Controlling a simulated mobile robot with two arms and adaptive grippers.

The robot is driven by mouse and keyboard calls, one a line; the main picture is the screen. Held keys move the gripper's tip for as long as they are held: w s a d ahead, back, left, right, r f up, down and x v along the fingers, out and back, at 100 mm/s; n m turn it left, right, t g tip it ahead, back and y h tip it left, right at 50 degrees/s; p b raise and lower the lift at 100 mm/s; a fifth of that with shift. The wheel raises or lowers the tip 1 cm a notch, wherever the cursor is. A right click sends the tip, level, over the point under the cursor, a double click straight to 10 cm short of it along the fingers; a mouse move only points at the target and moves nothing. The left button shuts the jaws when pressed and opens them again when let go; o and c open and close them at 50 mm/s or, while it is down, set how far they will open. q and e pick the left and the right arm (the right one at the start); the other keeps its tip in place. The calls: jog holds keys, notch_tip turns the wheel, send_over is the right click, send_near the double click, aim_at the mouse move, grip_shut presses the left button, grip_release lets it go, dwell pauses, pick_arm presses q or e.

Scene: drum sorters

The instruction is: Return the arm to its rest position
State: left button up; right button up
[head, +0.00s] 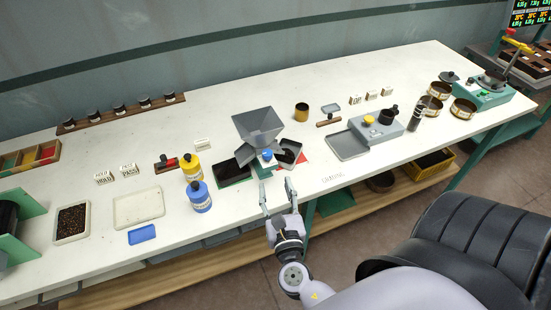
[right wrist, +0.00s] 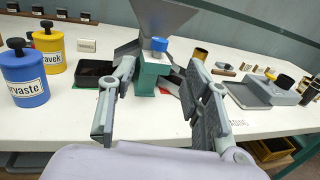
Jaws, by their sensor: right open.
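My right gripper (head: 277,196) is open and empty over the front edge of the long white table (head: 330,185). In the right wrist view its two fingers (right wrist: 160,112) stand wide apart with nothing between them. Ahead of the fingers is a grey hopper (head: 258,126) on a teal base with a blue knob; it also shows in the right wrist view (right wrist: 160,18). I cannot tell whether a fingertip is close to touching the base. My left gripper is not in either view.
A blue canister (head: 199,198) and a yellow canister (head: 191,168) stand left of the hopper. Dark trays flank its base. A scale with a grey tray (head: 348,145) stands to the right. A lower shelf (head: 340,212) runs under the table.

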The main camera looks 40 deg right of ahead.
jog(key=s+a+f+m+g+y+b, duration=0.1)
jog(key=s+f+m+g+y, duration=0.2)
jog(key=f, duration=0.8)
jog(key=s+a+f+m+g+b, duration=0.15)
jog(key=s+f+m, duration=0.25)
jog(key=f, duration=0.8)
jog(key=s+a+f+m+g+y, duration=0.2)
jog(key=s+f+m+g, duration=0.15)
jog(key=f, duration=0.75)
jog(key=s+f+m+g+y+b, duration=0.1)
jog(key=s+f+m+g, duration=0.2)
jog(key=s+f+m, duration=0.6)
jog(key=s+f+m+g+y, duration=0.1)
jog(key=s+f+m+g, duration=0.3)
jog(key=s+f+m, duration=0.5)
jog(key=s, duration=0.5)
jog(key=shift+d+f+y+b, duration=0.2)
jog(key=shift+f+y+b, duration=0.05)
jog(key=shift+y+b, duration=0.15)
jog(key=shift+s, duration=0.1)
